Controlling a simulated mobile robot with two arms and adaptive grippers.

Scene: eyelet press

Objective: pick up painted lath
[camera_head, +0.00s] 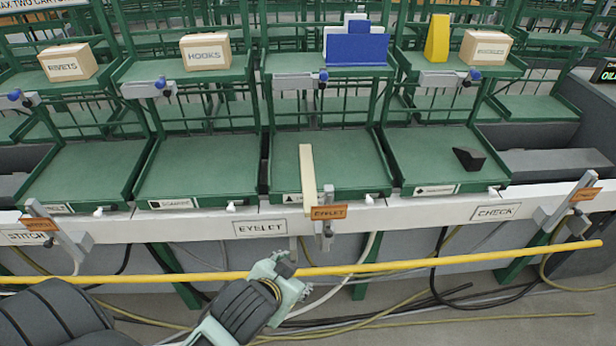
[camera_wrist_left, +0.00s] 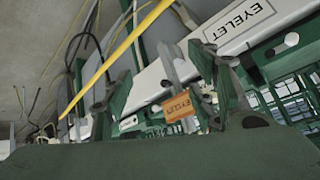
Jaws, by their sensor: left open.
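My left gripper (camera_head: 287,275) is in front of and below that white front rail, near the yellow bar, apart from the lath. In the left wrist view its two fingers (camera_wrist_left: 163,85) stand apart with nothing held between them. I cannot make out the lath in the left wrist view. My right gripper is not in view.
A long yellow bar (camera_head: 400,265) runs across below the white rail (camera_head: 385,217). Grey clamps with orange tags (camera_head: 328,212) stick out from the rail. A black wedge (camera_head: 468,158) lies on the right tray. Boxes and a blue block (camera_head: 357,49) stand on upper shelves. Cables hang below.

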